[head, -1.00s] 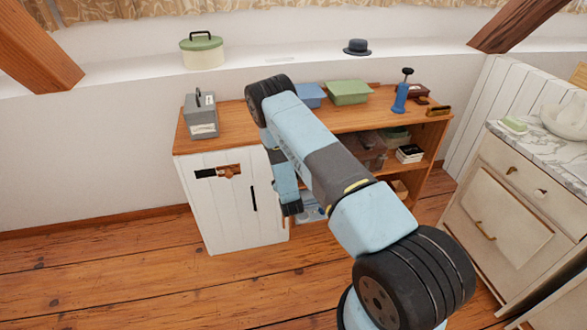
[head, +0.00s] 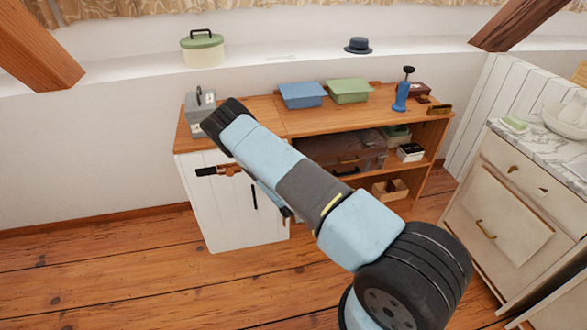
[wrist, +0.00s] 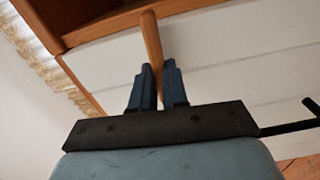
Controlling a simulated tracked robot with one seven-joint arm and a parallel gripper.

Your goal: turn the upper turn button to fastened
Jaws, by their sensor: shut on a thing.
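The white cabinet door (head: 225,205) is in the head view, left of centre. Near its top is the turn button's dark and brown hardware (head: 228,170), partly covered by my arm. In the wrist view, my gripper (wrist: 158,85) has its two blue fingers on either side of a wooden bar (wrist: 151,38), which looks like the turn button, and is shut on it. The bar stands roughly upright in that picture and runs up to the wooden cabinet edge. In the head view my gripper is hidden behind my arm. I see no second turn button.
A black door handle (head: 254,196) sticks out lower on the door and shows in the wrist view (wrist: 290,122). A grey box (head: 196,104), a blue tub (head: 302,95) and a green tub (head: 348,91) stand on the wooden top (head: 265,112). The floor in front is clear.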

